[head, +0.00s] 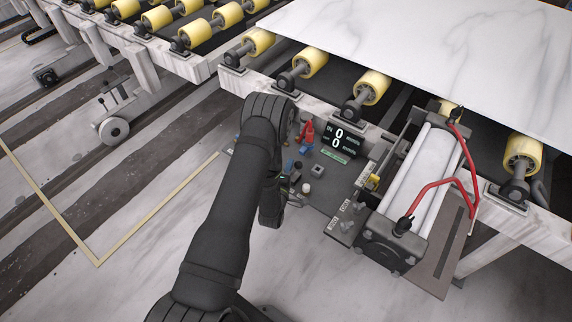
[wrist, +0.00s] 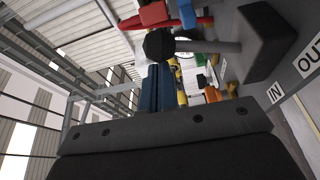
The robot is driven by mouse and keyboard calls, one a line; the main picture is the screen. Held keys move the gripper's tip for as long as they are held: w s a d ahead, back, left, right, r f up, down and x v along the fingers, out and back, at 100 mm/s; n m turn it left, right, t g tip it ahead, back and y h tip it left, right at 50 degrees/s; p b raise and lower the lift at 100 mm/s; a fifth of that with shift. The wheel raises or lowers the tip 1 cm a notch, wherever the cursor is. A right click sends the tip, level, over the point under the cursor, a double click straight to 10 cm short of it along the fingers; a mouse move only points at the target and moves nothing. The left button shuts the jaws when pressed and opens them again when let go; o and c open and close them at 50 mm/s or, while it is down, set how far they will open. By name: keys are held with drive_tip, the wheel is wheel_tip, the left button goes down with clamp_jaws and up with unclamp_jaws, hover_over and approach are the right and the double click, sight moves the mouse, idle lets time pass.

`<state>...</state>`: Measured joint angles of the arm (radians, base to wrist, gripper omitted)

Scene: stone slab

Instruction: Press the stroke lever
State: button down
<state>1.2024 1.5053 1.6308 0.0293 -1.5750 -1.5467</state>
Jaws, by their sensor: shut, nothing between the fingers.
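In the wrist view, a grey rod with a black faceted knob (wrist: 159,44) sticks out from a dark block on the panel. It looks like the stroke lever, though no label on it can be read. My gripper (wrist: 160,78) is shut and empty, its fingertips just below the knob in the picture. I cannot tell whether they touch it. In the head view my gripper (head: 272,212) hangs at the left edge of the control panel (head: 332,188), and my arm hides part of the panel. I cannot clearly pick out the lever there.
Red, blue and other small controls sit close together beside my arm. A cylinder (head: 422,185) with red hoses stands to the right, near IN and OUT labels (wrist: 275,92). A white slab (head: 430,45) lies on yellow rollers behind.

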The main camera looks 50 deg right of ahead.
drive_tip(key=shift+s+f, duration=0.1)
drive_tip(key=shift+s, duration=0.35)
drive_tip(key=w+r, duration=0.2)
drive_tip(key=w, duration=0.2)
drive_tip(key=f+v, duration=0.1)
drive_tip(key=v, duration=0.9)
drive_tip(key=shift+w+f, duration=0.2)
drive_tip(key=shift+w, duration=0.15)
drive_tip(key=w+d+f+n+y, duration=0.1)
drive_tip(key=w+d+n, duration=0.2)
drive_tip(key=w+d, duration=0.3)
drive_tip(key=shift+d+f+n+g, duration=0.35)
drive_tip(key=shift+d+n+g, duration=0.05)
drive_tip(key=shift+d, duration=1.3)
